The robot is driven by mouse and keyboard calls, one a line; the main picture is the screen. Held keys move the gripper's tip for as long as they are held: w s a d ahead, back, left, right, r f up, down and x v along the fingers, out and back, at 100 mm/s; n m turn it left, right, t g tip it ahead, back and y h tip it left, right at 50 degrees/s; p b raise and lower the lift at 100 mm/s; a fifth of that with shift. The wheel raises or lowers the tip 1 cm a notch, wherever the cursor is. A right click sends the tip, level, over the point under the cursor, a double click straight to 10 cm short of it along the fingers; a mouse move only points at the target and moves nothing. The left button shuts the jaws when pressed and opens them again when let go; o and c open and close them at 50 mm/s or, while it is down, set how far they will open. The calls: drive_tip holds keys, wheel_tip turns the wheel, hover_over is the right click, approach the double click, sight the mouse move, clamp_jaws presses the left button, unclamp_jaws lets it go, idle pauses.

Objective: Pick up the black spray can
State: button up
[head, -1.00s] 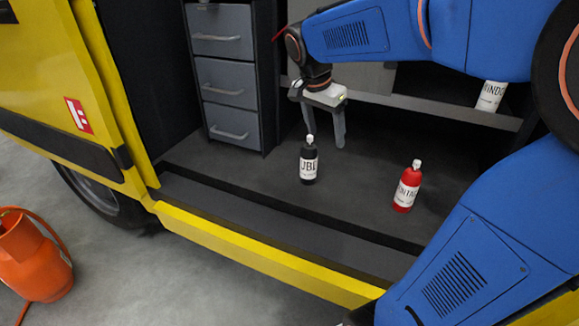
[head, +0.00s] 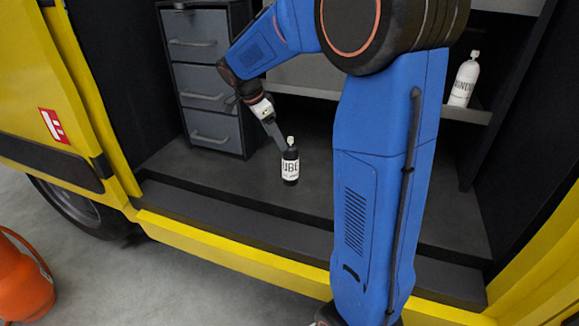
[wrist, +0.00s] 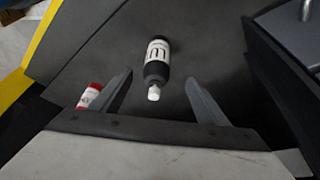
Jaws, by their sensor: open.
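The black spray can (head: 290,167) stands upright on the dark floor of the van bay in the head view. It has a white label and a pale nozzle. In the wrist view the black can (wrist: 157,62) lies ahead of and between the two fingers, its nozzle end nearest to me. My gripper (head: 277,140) is just left of the can's top in the head view. It also shows in the wrist view (wrist: 160,88), with its fingers spread apart and nothing held. The fingers' exact distance from the can is hard to tell.
A red can (wrist: 89,96) shows left of the left finger in the wrist view; my arm hides it in the head view. A white can (head: 464,80) stands on the shelf at right. Grey drawers (head: 205,88) stand behind my gripper. An orange cylinder (head: 22,283) is outside.

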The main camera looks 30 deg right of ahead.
sight(290, 156)
drive_tip(key=x, duration=0.3)
drive_tip(key=d+x, duration=0.1)
drive_tip(key=x, duration=0.6)
drive_tip(key=shift+s+d+r, duration=0.15)
drive_tip(key=shift+s+r, duration=0.2)
drive_tip(key=shift+s, duration=0.05)
drive_tip(key=shift+d+f, duration=0.2)
drive_tip(key=shift+f, duration=0.35)
drive_tip(key=shift+c, duration=0.6)
drive_tip(key=c, duration=1.3)
